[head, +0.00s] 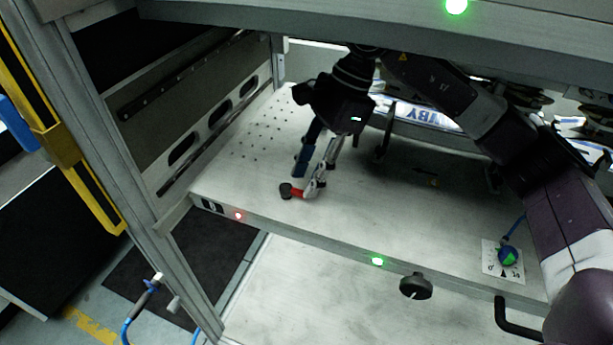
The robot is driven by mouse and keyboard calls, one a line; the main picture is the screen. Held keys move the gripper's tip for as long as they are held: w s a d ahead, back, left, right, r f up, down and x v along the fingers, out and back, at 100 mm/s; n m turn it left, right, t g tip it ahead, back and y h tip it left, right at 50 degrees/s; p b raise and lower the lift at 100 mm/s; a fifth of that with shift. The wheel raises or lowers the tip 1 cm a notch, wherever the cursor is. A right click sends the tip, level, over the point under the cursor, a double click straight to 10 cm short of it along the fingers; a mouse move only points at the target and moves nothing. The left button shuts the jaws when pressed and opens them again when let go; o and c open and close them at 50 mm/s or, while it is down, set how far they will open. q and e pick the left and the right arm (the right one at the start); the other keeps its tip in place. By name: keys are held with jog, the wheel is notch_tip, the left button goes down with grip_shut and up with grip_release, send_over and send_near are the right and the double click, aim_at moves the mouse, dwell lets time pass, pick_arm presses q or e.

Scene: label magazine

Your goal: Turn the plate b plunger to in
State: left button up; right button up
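A small dark round knob (286,191), which looks like a plunger, stands on the pale plate (345,215) near its front left edge. My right gripper (307,184) reaches down to it from above, its fingertips right beside the knob. A red part shows between the knob and the fingertips; I cannot tell whether it belongs to the plunger or the gripper. The fingers partly hide this spot, so I cannot tell whether they are shut on the knob. No plate letter is readable. My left gripper is not in view.
The plate's front edge carries a red light (238,215), a green light (377,261) and a black knob (416,286). A blue-green knob (508,256) sits on a white card at right. A slotted side wall (188,144) bounds the left. A grey beam crosses above.

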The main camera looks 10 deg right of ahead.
jog(key=v, duration=0.3)
jog(key=shift+d+r, duration=0.1)
jog(key=shift+r, duration=0.2)
jog(key=w+d, duration=0.1)
jog(key=d, duration=0.7)
jog(key=w+d, duration=0.1)
jog(key=d, duration=0.3)
jog(key=shift+w+r, duration=0.15)
jog(key=shift+w, duration=0.15)
